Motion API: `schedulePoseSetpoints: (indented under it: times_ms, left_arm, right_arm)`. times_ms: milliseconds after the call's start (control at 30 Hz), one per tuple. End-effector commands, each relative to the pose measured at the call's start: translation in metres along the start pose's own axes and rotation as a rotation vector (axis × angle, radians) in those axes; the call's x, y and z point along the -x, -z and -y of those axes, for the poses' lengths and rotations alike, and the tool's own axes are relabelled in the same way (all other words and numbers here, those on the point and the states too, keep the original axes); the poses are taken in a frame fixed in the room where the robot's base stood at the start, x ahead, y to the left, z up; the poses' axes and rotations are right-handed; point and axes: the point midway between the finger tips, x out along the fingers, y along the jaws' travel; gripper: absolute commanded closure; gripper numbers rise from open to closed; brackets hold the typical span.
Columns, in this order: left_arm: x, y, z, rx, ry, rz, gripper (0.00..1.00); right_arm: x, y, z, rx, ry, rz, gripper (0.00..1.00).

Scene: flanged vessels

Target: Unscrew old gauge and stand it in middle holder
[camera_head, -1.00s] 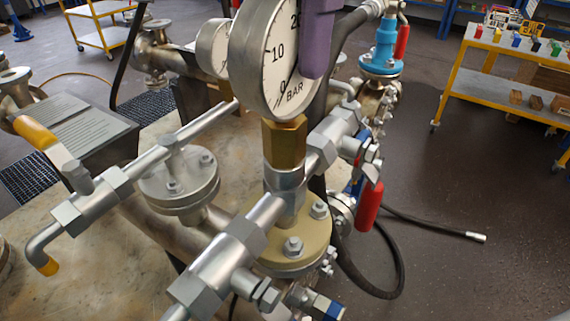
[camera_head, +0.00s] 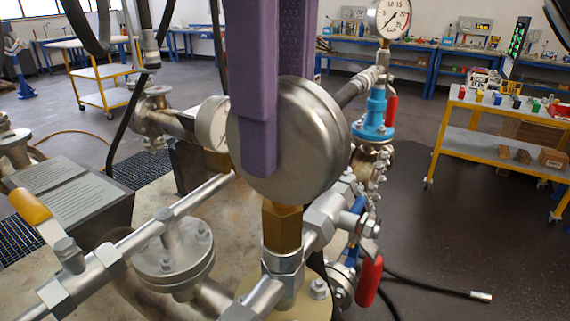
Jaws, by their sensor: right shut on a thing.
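The gauge (camera_head: 305,135) is a round steel case, its back and side towards me and its dial hidden. Its brass hexagonal base (camera_head: 282,228) stands upright on the steel valve fitting (camera_head: 282,262) above a flange; whether its thread is still engaged cannot be seen. My right gripper (camera_head: 275,125), with purple fingers, comes down from above and is shut on the gauge case. One finger lies across the near side; the other is partly hidden behind the case. My left gripper is not in view. I cannot make out a middle holder.
A second gauge (camera_head: 212,125) sits close at the left, and another (camera_head: 390,17) stands on the blue fitting at upper right. A yellow-handled valve (camera_head: 30,207) and a red handle (camera_head: 369,280) stick out nearby. A yellow cart (camera_head: 500,110) stands at right beyond open floor.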

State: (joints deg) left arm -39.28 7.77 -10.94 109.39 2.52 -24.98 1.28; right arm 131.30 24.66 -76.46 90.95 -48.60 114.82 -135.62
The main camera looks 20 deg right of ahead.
Motion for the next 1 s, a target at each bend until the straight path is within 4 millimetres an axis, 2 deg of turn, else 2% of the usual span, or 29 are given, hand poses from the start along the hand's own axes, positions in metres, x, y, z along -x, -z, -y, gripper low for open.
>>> schedulePoseSetpoints:
  times_ms: [33, 200, 233, 367, 633, 733, 867, 1000]
  left_arm:
    - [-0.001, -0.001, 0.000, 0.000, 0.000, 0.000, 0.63]
    - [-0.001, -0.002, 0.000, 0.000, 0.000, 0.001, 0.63]
    - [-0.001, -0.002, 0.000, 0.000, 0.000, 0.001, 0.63]
    - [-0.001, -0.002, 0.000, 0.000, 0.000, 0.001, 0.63]
    - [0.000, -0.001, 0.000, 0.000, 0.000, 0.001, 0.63]
    - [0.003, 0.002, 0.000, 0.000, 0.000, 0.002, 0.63]
    - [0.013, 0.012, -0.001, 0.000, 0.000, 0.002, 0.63]
    - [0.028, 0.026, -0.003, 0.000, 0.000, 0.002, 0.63]
  right_arm:
    - [-0.008, -0.004, 0.002, 0.048, -0.002, 0.032, 1.00]
    - [-0.009, -0.004, 0.001, 0.068, -0.002, 0.037, 1.00]
    - [-0.009, -0.004, 0.001, 0.068, -0.002, 0.038, 0.77]
    - [-0.009, -0.004, 0.000, 0.064, -0.001, 0.035, 0.57]
    - [-0.005, -0.003, 0.000, 0.060, 0.000, 0.026, 0.57]
    - [0.003, -0.003, 0.000, 0.059, -0.001, 0.024, 0.57]
    - [0.025, -0.002, 0.000, 0.056, -0.002, 0.022, 0.57]
    - [0.059, -0.001, 0.000, 0.056, -0.003, 0.023, 0.57]
